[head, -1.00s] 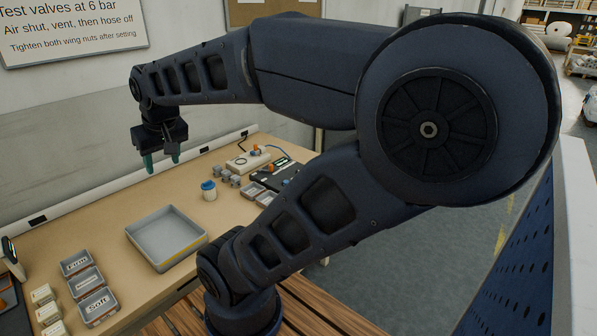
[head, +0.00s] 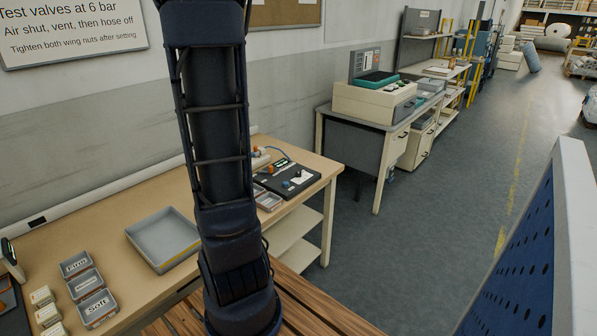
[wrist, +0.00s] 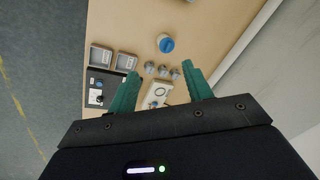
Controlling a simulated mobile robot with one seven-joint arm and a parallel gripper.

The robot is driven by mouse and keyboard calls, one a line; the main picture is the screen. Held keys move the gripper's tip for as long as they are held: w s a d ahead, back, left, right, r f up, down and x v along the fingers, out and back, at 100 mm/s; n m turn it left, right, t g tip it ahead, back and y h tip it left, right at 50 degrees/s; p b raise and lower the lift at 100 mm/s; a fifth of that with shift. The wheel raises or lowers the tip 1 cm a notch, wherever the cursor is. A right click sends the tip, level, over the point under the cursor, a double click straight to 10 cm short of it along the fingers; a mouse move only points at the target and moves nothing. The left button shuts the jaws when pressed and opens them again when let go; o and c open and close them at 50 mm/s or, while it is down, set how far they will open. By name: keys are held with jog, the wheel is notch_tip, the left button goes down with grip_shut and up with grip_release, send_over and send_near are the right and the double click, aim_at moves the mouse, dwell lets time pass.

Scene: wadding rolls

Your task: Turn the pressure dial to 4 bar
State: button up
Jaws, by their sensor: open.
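A black panel (head: 291,180) with a small blue knob (head: 286,184) and a white patch lies at the far right end of the bench. In the wrist view the panel (wrist: 107,86) is left of my gripper (wrist: 160,70), partly behind the left finger. I cannot tell which part is the pressure dial, and no scale is readable. My gripper is open and empty, its green fingers apart above the bench. In the head view my arm hides it.
A blue-lidded cup (wrist: 166,44) and several small grey parts (wrist: 162,71) stand ahead of the fingers. Grey bins (wrist: 101,56) sit beside the panel. A large grey tray (head: 163,240) and labelled boxes (head: 76,264) occupy the bench's left. A wall (wrist: 285,70) borders the bench.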

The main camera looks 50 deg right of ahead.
jog(key=w+d+f+m, duration=0.2)
jog(key=d+f+m, duration=0.25)
jog(key=d, duration=0.75)
jog(key=m+g, duration=0.2)
jog(key=m, duration=0.6)
send_over(299, 172)
notch_tip(299, 172, down, 19)
jog(key=shift+g, duration=0.3)
notch_tip(299, 172, down, 10)
jog(key=shift+w+f, duration=0.1)
jog(key=shift+f, duration=0.15)
jog(key=shift+c, duration=0.4)
jog(key=c, duration=0.9)
